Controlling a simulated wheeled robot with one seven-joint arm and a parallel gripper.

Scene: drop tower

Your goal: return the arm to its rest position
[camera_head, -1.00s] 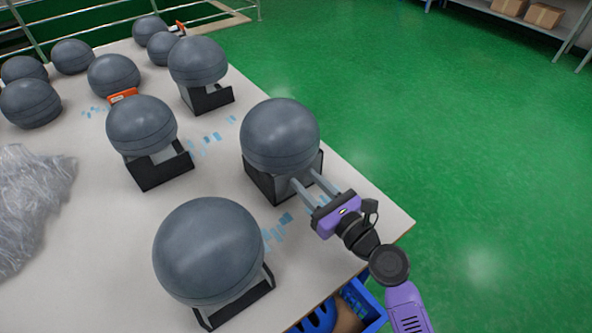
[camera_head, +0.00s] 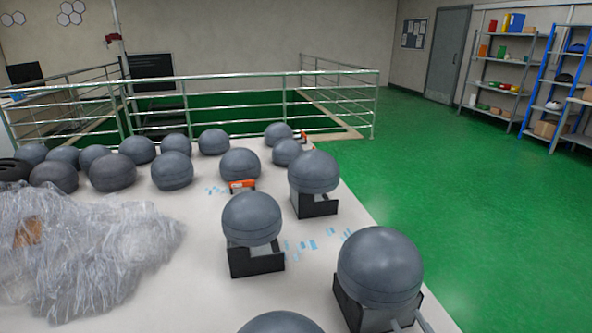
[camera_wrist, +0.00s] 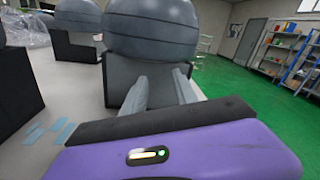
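My gripper (camera_wrist: 160,82) shows in the wrist view with its two grey fingers spread apart and nothing between them. They point at the front of a black stand (camera_wrist: 117,78) that bears a large grey ball (camera_wrist: 150,28). I cannot tell whether the fingertips touch the stand. In the head view only the fingers of my gripper (camera_head: 409,324) show at the bottom edge, by the near right ball (camera_head: 380,262) on its stand. The rest of my arm is out of that view.
The white table (camera_head: 215,230) carries several more grey balls, some on black stands. Crumpled clear plastic (camera_head: 95,250) lies at the left. A metal railing (camera_head: 230,80) stands behind. Open green floor (camera_head: 450,190) lies to the right, with shelves (camera_head: 505,70) beyond.

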